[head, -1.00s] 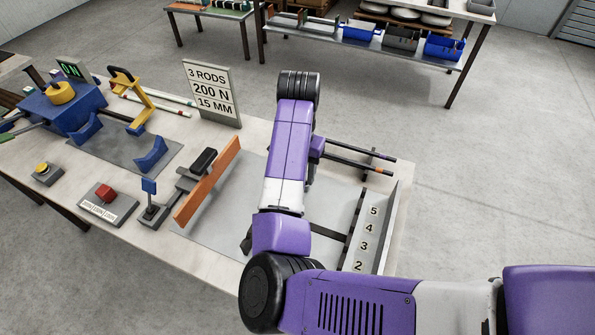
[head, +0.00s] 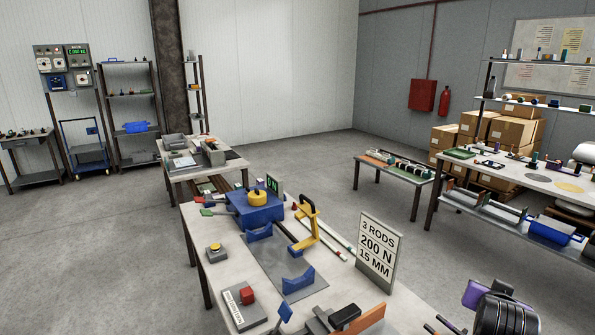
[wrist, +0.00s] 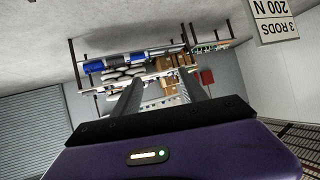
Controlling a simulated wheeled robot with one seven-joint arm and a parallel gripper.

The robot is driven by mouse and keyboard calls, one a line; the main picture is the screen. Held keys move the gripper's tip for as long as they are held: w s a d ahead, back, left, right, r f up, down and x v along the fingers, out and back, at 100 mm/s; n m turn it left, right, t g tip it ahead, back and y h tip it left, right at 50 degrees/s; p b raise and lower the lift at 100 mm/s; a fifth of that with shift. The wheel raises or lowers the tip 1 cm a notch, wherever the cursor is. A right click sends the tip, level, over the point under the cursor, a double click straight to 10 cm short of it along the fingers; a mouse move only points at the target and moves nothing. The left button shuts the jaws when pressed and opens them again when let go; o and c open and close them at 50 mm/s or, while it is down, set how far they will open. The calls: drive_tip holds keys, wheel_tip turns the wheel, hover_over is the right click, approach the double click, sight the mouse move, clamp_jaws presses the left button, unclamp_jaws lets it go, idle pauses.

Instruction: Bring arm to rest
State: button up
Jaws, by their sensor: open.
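My gripper (wrist: 158,95) shows in the wrist view as two dark fingers standing apart, with nothing between them. It is open and empty, and the room behind it appears upside down. The arm is raised, beside the front right end of the workbench (head: 415,312).
Other tables stand behind. The floor (head: 335,175) between is clear.

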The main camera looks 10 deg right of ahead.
drive_tip(key=s+a+r+n+t+y+b, duration=0.1)
drive_tip(key=s+a+n+t+y, duration=0.2)
drive_tip(key=s+a+n+t, duration=0.45)
drive_tip(key=s+a+r+n+t+y, duration=0.1)
drive_tip(key=s+a+n+t+y, duration=0.3)
drive_tip(key=a, duration=0.6)
drive_tip(key=s+a+f+g, duration=0.1)
drive_tip(key=s+a+f, duration=0.2)
drive_tip(key=s, duration=0.6)
drive_tip(key=s+a+f+m+g+y+b, duration=0.1)
drive_tip(key=s+a+f+g, duration=0.1)
drive_tip(key=s+a, duration=0.3)
drive_tip(key=s+a+f+g, duration=0.2)
drive_tip(key=s+a+f, duration=0.1)
drive_tip(key=s, duration=1.1)
drive_tip(key=shift+a+f+y, duration=0.35)
drive_tip(key=shift+a+y, duration=0.05)
drive_tip(key=shift+a, duration=0.2)
